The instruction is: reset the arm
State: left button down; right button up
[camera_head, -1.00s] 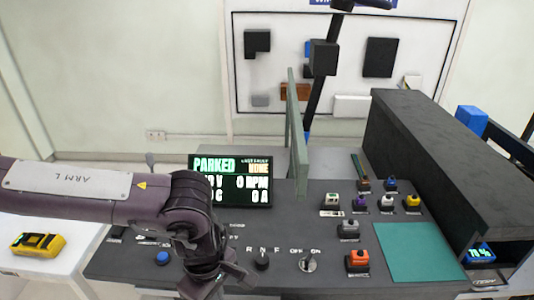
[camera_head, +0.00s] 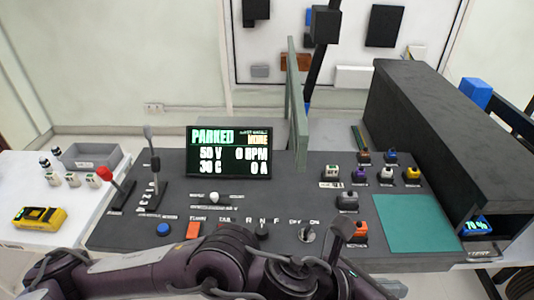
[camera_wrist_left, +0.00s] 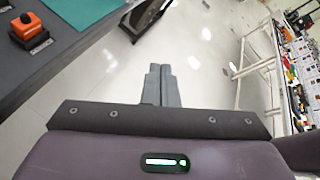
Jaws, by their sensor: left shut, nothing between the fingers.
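My left arm (camera_head: 210,272) lies low across the bottom of the head view, coming in from the left and folded in front of the console's near edge. My left gripper (camera_wrist_left: 163,70) shows in the left wrist view with its two grey fingers together and empty, over bare floor. In the head view a dark part at the arm's right end (camera_head: 342,232) overlaps the orange button (camera_head: 358,229). The same button (camera_wrist_left: 27,27) is at the upper left in the wrist view. I do not see my right gripper.
The dark console (camera_head: 300,190) carries a PARKED screen (camera_head: 230,151), levers, switches and several coloured buttons. A teal mat (camera_head: 415,222) lies at right beside a black housing (camera_head: 440,120). A white side table (camera_head: 30,190) holds a yellow meter (camera_head: 40,217) and a grey tray (camera_head: 90,158).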

pick_arm(q)
jog(key=w+a+r+n+t, duration=0.5)
jog(key=w+n, duration=0.3)
jog(key=n, duration=0.6)
jog(key=w+a+f+n+t+y, duration=0.1)
jog(key=w+a+f+n+y, duration=0.2)
jog(key=a+n, duration=0.35)
jog(key=w+a+f+n+t+y, duration=0.25)
jog(key=a+n, duration=0.25)
jog(key=n, duration=0.3)
jog(key=s+a+f+n+g+y, duration=0.3)
jog(key=s+a+f+n, duration=0.2)
jog(key=a+f+n, duration=0.45)
jog(key=s+a+f+n+g+y, duration=0.45)
jog(key=a+f+n, duration=0.2)
jog(key=a, duration=0.55)
jog(key=s+f+g, duration=0.1)
jog(key=s+f, duration=0.1)
jog(key=f, duration=1.4)
jog(key=s+f, duration=0.3)
jog(key=f, duration=1.4)
jog(key=s+a+f, duration=0.2)
jog(key=s+f, duration=0.6)
jog(key=s, duration=0.1)
jog(key=s+a+f+g, duration=0.1)
jog(key=s+f, duration=0.7)
jog(key=s, duration=0.1)
jog(key=shift+a+m, duration=0.4)
jog(key=shift+m, duration=0.05)
